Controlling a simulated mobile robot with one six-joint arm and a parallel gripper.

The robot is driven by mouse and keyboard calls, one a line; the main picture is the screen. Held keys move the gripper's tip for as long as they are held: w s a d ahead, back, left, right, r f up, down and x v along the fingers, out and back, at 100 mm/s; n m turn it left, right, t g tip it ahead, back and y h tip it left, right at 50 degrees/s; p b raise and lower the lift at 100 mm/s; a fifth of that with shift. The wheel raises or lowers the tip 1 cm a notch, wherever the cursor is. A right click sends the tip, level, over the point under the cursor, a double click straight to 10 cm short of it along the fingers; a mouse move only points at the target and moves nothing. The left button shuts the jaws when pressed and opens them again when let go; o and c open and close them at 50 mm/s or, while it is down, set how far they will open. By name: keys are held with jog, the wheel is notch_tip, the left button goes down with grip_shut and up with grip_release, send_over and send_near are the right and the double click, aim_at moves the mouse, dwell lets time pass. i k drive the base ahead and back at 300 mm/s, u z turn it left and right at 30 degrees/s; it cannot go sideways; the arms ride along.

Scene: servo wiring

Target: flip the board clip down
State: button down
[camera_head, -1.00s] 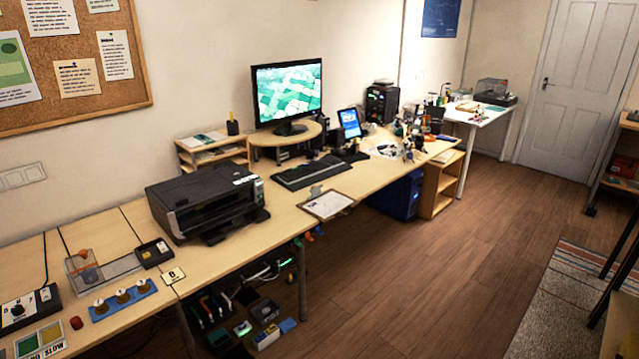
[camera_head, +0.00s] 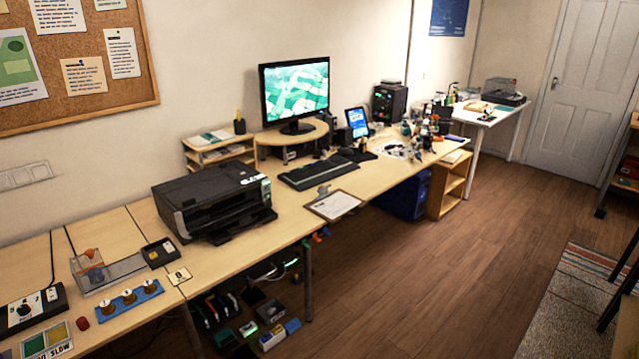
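A clipboard (camera_head: 335,207) with a white sheet lies at the front edge of the long desk, right of the printer. A small grey metal clip (camera_head: 323,190) sits at its back edge. It seems to stand up from the board, but it is too small to tell its angle surely. A cluster of small dark and coloured parts (camera_head: 415,140) stands farther along the desk. It is too small to make out any board or clip there. My gripper is not in view.
A long wooden desk (camera_head: 232,262) runs along the wall. It bears a black printer (camera_head: 215,200), keyboard (camera_head: 318,170) and monitor (camera_head: 294,92). Bins (camera_head: 270,312) stand under it. A blue box (camera_head: 403,192) and shelf (camera_head: 447,183) stand farther on. The wooden floor (camera_head: 430,280) is open, with a rug (camera_head: 565,310) at right.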

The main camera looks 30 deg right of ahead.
aim_at(322, 190)
jog(key=i, duration=1)
